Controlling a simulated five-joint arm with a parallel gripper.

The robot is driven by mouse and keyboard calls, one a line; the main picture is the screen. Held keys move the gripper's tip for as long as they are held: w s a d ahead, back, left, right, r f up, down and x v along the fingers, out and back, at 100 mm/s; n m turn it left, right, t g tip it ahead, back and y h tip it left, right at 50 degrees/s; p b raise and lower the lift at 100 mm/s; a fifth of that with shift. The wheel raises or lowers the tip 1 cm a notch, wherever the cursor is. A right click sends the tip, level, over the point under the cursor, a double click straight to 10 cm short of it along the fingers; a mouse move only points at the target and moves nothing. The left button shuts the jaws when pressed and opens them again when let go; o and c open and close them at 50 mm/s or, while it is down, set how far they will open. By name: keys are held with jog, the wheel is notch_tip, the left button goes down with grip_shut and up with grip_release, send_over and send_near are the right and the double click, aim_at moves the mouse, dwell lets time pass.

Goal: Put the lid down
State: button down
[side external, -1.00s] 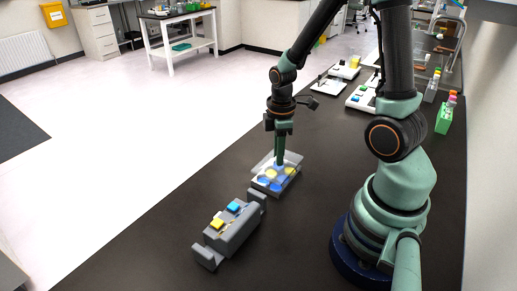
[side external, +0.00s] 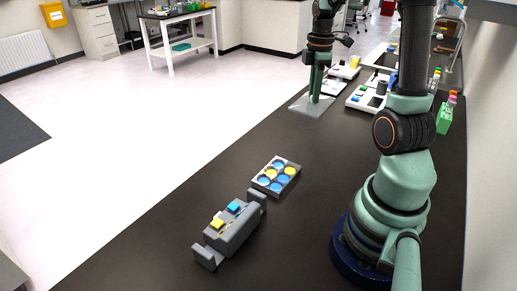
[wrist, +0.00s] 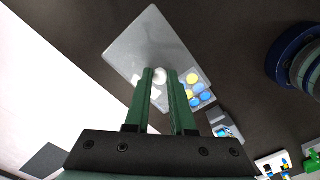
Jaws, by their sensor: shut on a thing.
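The lid (side external: 305,105) is a thin, clear, flat sheet. My gripper (side external: 316,99) is over it in the side view, beyond the plate. In the wrist view, my gripper (wrist: 160,74) is shut on the lid's small white knob, with the lid (wrist: 145,42) spread flat beyond the fingertips. I cannot tell whether the lid touches the bench or hangs just above it. The well plate (side external: 285,190), with several blue and yellow wells, sits uncovered on the bench. It also shows in the wrist view (wrist: 209,79), partly behind the lid and a finger.
A grey device (side external: 238,235) with a blue and a yellow button stands in front of the plate. White instruments (side external: 362,100) stand close beyond and right of the lid. A green tube rack (side external: 443,120) is at the far right. The dark bench (side external: 250,165) is clear between plate and lid.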

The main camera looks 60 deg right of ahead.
notch_tip(320, 180, down, 16)
jog(key=shift+r, duration=0.2)
jog(key=shift+f, duration=0.15)
jog(key=c, duration=0.8)
grip_release()
jog(key=shift+o, duration=0.2)
